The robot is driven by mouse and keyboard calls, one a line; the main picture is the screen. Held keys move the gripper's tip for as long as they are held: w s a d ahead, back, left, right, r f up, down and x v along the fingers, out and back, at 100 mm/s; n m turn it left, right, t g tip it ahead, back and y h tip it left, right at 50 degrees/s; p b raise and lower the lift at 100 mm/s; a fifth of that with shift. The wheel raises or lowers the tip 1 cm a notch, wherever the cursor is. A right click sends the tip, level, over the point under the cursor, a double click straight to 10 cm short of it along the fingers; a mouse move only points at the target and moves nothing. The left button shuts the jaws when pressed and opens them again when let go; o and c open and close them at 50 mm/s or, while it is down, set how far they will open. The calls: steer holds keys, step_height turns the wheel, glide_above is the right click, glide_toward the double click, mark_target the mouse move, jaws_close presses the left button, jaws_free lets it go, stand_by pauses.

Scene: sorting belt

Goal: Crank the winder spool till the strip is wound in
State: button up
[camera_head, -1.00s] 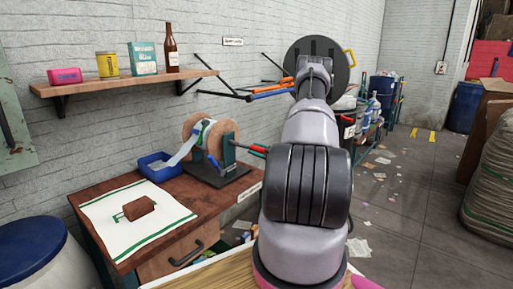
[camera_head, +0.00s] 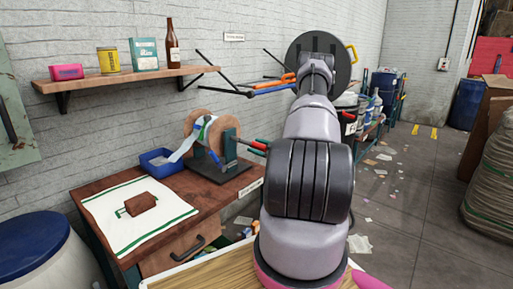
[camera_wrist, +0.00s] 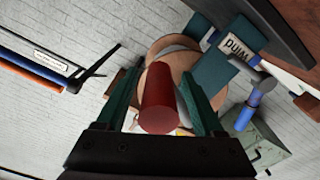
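The winder spool (camera_head: 222,130) stands on a dark base on the wooden bench, with wooden end discs and a teal frame. A pale strip (camera_head: 183,148) runs from it down towards a blue tray (camera_head: 160,163). In the wrist view, the spool's wooden disc (camera_wrist: 180,55) is behind a teal bracket labelled "wind" (camera_wrist: 238,42). The red crank handle (camera_wrist: 158,95) points towards the camera between the two teal fingers of my gripper (camera_wrist: 163,90). Narrow gaps show beside the handle, so my gripper looks open around it.
A white cloth (camera_head: 135,228) with a brown block (camera_head: 141,203) lies on the bench's near left. A wall shelf (camera_head: 125,80) with a bottle and boxes is above. A blue-lidded barrel (camera_head: 35,245) stands lower left. Litter (camera_head: 385,157) is on the floor right of my arm.

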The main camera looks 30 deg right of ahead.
mark_target(263, 148)
steer(key=v, duration=1)
steer(key=shift+s, duration=0.4)
steer(key=shift+d, duration=0.15)
steer(key=w+n, duration=0.2)
steer(key=n, duration=0.8)
steer(key=w+a+n, duration=0.1)
steer(key=w+n, duration=0.1)
steer(key=n, duration=0.9)
steer(key=w+a+n, duration=0.1)
steer(key=w+n, duration=0.2)
steer(key=n, duration=0.7)
steer(key=shift+a+n, duration=0.15)
steer(key=shift+n, duration=0.15)
